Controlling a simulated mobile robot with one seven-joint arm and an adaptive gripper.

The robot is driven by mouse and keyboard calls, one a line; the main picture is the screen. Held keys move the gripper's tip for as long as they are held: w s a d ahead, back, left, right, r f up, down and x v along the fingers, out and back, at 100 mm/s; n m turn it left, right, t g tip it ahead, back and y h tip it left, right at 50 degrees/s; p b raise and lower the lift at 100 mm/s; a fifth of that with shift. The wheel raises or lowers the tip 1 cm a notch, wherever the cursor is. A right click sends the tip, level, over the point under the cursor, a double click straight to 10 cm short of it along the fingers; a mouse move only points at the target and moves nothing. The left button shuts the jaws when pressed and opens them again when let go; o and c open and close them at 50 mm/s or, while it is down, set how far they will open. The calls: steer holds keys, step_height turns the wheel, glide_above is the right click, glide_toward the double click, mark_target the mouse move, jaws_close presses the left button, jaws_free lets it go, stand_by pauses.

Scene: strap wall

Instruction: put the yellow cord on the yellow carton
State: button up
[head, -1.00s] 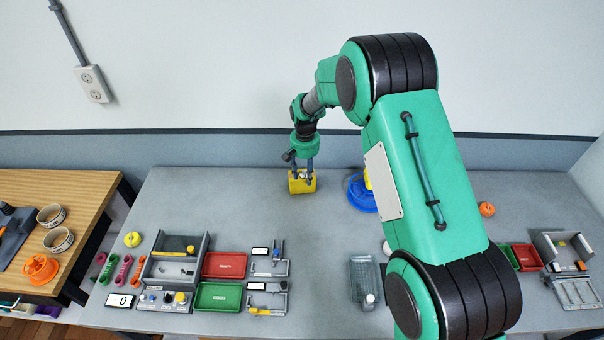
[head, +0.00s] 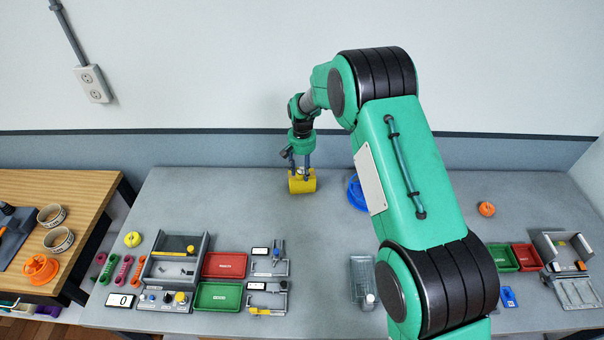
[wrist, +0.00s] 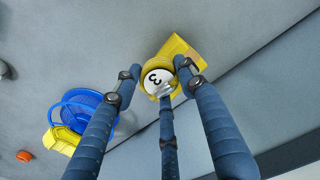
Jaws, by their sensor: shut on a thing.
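My gripper (head: 299,172) is at the back of the grey table, by the wall. In the wrist view its fingers (wrist: 158,85) are closed around a rounded yellow thing with a white disc marked 3, which I take for the yellow cord (wrist: 147,79). The yellow carton (wrist: 187,52) shows just beyond it, with a tan patch on its right side. In the head view the carton (head: 303,187) is directly under my fingertips, and cord and carton run together as one yellow shape. I cannot tell whether they touch.
A blue basket (head: 356,193) stands right of the carton, partly behind my arm; a yellow thing (wrist: 62,139) sits beside it in the wrist view. An orange ball (head: 487,208) is farther right. Trays and fixtures fill the front left. The table around the carton's front is clear.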

mark_target(302, 170)
steer(key=shift+f, duration=0.9)
steer(key=shift+f, duration=0.15)
steer(key=o, duration=1.2)
step_height(302, 170, up, 12)
steer(key=shift+r, duration=0.15)
